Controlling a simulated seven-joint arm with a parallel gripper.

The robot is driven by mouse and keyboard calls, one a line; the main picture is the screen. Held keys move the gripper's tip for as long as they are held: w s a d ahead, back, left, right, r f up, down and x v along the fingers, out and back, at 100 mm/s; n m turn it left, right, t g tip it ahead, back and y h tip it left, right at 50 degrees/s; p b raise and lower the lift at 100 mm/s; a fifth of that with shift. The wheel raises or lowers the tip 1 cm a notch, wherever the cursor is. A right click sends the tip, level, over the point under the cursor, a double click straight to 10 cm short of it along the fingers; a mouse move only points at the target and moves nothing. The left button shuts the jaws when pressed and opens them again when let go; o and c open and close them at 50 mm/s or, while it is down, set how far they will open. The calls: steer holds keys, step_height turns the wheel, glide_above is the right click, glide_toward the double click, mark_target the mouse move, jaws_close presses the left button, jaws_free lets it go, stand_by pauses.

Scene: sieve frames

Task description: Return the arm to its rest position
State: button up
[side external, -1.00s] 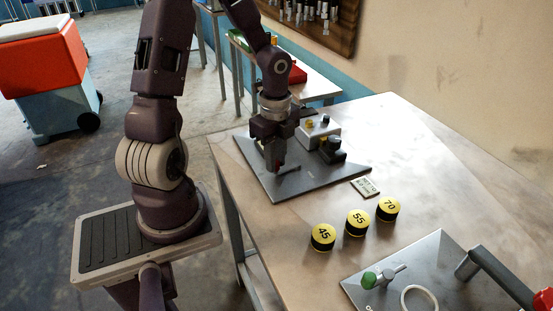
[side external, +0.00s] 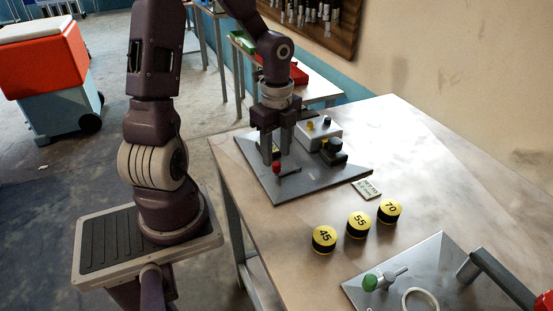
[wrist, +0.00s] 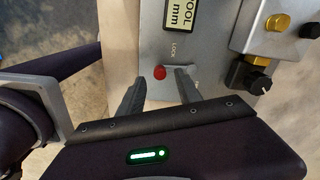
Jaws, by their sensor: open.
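My gripper (side external: 275,153) is open and empty over the far metal plate (side external: 318,188), with its fingers apart and pointing down. A lever with a red knob (side external: 276,167) stands on that plate just below the fingers. In the wrist view the red knob (wrist: 159,72) shows between and a little beyond the fingertips of my gripper (wrist: 158,88). The word LOCK is printed beside it. I see no contact between the fingers and the knob, though the exact gap is hard to tell.
A grey box (side external: 318,132) with yellow and blue knobs and a black-knobbed part (side external: 334,152) stand right of my gripper. Yellow-topped discs 45 (side external: 324,237), 55 (side external: 358,224) and 70 (side external: 389,210) sit nearer. A second plate (side external: 440,255) with a green-knobbed part (side external: 371,282) is front right.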

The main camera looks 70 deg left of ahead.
step_height(320, 180, up, 4)
steer(key=shift+f, duration=0.1)
steer(key=shift+d+r, duration=0.2)
steer(key=shift+r, duration=0.1)
steer(key=s+d+r+n+t, duration=0.5)
steer(key=s+d+r+n, duration=0.5)
steer(key=d+r+n, duration=0.2)
steer(key=shift+s+d+n+t, duration=0.3)
steer(key=shift+s+d+n, duration=0.05)
steer(key=shift+d+n, duration=0.7)
steer(key=shift+a, duration=0.15)
